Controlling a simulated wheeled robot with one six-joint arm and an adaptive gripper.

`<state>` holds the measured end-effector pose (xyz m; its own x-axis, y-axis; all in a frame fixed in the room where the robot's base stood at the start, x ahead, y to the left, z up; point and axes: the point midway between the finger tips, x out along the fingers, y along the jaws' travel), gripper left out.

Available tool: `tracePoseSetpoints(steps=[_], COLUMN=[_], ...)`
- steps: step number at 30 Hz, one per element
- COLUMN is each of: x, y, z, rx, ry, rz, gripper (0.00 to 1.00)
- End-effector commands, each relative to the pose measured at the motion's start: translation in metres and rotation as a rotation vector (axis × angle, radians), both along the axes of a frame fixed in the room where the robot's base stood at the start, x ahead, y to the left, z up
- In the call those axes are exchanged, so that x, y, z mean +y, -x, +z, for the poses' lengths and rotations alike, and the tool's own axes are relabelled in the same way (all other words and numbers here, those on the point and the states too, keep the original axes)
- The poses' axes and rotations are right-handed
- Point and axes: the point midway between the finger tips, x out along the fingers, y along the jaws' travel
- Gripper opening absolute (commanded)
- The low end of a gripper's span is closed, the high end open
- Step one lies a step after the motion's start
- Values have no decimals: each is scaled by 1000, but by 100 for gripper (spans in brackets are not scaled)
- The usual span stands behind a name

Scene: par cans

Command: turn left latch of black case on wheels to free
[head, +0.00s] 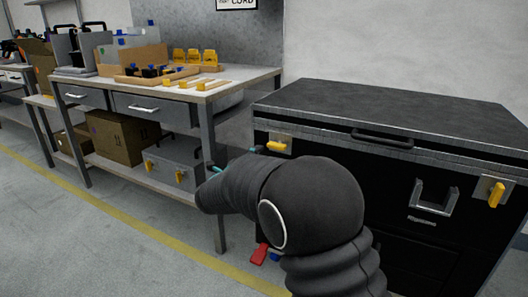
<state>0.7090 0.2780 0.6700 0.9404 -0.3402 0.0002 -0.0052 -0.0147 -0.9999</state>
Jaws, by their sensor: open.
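The black case (390,104) stands at the right with its lid down. Its left latch (278,146) is a yellow handle on a metal plate near the upper left of the front, lying roughly level. The right latch (496,195) has a yellow handle that stands closer to upright. My gripper (237,159) is just left of the left latch, in front of the case's left edge in the picture. Its teal tips show apart on either side of my dark wrist, which hides most of it. I see nothing held, and cannot tell any contact with the latch.
A workbench (238,84) with yellow parts and a wooden tray stands left of the case. Its lower shelf holds a cardboard box (120,136) and a grey case (172,165) with yellow latches. A red piece (259,254) shows low beside the black case. The left floor is clear.

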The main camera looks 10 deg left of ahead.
Motion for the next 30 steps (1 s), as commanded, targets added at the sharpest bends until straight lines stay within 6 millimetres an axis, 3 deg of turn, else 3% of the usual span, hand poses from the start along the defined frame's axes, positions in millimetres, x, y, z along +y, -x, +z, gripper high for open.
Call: tracePoseSetpoints(steps=[6, 20, 25, 30], x=[8, 9, 43, 97], y=[19, 21, 14, 32], z=[0, -2, -25, -80], rx=[-1, 14, 134, 328], ry=[0, 21, 105, 306], rz=[2, 8, 176, 503], gripper=[42, 42, 42, 42])
